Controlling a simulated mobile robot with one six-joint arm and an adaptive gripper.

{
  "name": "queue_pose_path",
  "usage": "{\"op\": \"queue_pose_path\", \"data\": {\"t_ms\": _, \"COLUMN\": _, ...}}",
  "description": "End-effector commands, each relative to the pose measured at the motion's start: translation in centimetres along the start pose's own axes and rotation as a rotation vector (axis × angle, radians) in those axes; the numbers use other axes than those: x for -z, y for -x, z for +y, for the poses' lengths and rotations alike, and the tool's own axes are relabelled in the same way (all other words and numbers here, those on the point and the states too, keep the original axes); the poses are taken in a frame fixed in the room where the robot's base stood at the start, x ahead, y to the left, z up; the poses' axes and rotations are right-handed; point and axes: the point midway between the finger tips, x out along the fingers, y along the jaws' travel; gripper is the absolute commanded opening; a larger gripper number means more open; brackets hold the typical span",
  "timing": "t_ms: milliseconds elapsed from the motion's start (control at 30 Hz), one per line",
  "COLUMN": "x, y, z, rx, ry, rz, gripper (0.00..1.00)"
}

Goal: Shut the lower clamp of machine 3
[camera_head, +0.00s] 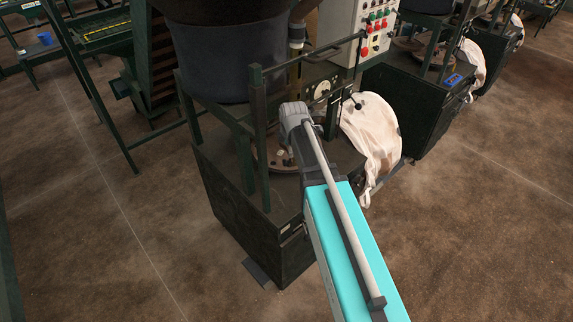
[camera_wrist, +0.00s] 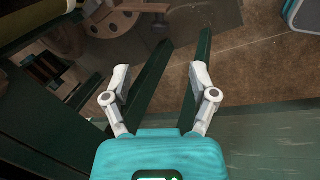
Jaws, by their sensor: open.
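The machine (camera_head: 245,235) in front of me has a dark green cabinet and frame under a big dark vessel (camera_head: 210,60). Its number is not readable, so I cannot confirm it is machine 3. A black-knobbed lever (camera_head: 357,104) stands beside a white cloth bag (camera_head: 375,135) on its right. I cannot make out the lower clamp for certain. My gripper (camera_wrist: 160,75) is open and empty in the wrist view, with dark green bars (camera_wrist: 148,85) beyond and between its fingers.
A grey control box (camera_head: 370,30) with coloured buttons stands behind the machine. Frame posts (camera_head: 259,140) rise close to my arm's end. A round brown plate with holes (camera_wrist: 112,20) shows at the wrist view's top. More machines (camera_head: 410,105) stand right; the brown floor is open in front.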

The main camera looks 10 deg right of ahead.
Motion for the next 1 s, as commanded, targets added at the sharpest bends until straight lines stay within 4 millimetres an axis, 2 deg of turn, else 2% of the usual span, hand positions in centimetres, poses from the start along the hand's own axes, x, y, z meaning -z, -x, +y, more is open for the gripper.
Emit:
{"op": "queue_pose_path", "data": {"t_ms": 33, "x": 0.0, "y": -0.9, "z": -0.1, "rx": 0.000, "ry": 0.000, "rz": 0.000, "gripper": 0.75}}
{"op": "queue_pose_path", "data": {"t_ms": 1000, "x": 0.0, "y": -8.6, "z": -0.1, "rx": 0.000, "ry": 0.000, "rz": 0.000, "gripper": 0.75}}
